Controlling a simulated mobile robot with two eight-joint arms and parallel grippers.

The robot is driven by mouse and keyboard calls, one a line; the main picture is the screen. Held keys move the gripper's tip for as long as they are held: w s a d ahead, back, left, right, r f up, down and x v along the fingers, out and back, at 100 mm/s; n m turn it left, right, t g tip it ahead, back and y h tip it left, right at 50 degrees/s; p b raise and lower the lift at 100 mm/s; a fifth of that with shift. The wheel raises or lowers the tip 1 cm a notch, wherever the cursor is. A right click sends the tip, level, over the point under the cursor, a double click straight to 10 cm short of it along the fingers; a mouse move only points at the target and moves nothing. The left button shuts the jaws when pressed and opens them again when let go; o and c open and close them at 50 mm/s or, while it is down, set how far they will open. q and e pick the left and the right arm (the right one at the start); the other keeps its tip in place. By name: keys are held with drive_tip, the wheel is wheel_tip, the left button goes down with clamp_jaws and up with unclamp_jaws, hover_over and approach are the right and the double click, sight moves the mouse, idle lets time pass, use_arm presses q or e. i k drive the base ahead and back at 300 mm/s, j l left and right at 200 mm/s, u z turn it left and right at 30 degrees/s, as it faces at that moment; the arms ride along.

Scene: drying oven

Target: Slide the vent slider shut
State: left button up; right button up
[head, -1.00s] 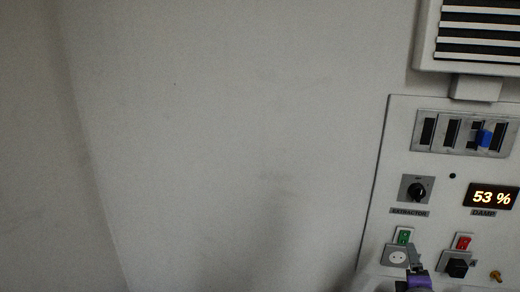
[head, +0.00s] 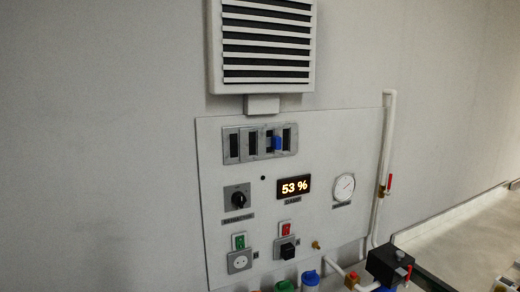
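The vent slider is a grey slotted plate (head: 243,146) on the wall panel, below the louvred grille. It has several dark upright slots showing. A small blue knob (head: 277,143) sticks out from it, right of the plate's middle, between the two rightmost slots. Dark openings show on both sides of the knob. Neither of my grippers is in view.
The louvred grille (head: 266,43) sits above. The panel also carries a black rotary knob (head: 239,199), a display reading 53 % (head: 294,187) and a gauge (head: 343,188). A white pipe (head: 385,150) runs at right. A blue-capped container (head: 310,279) stands below.

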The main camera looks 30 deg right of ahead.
sight(275, 142)
drive_tip(key=z, duration=1.2)
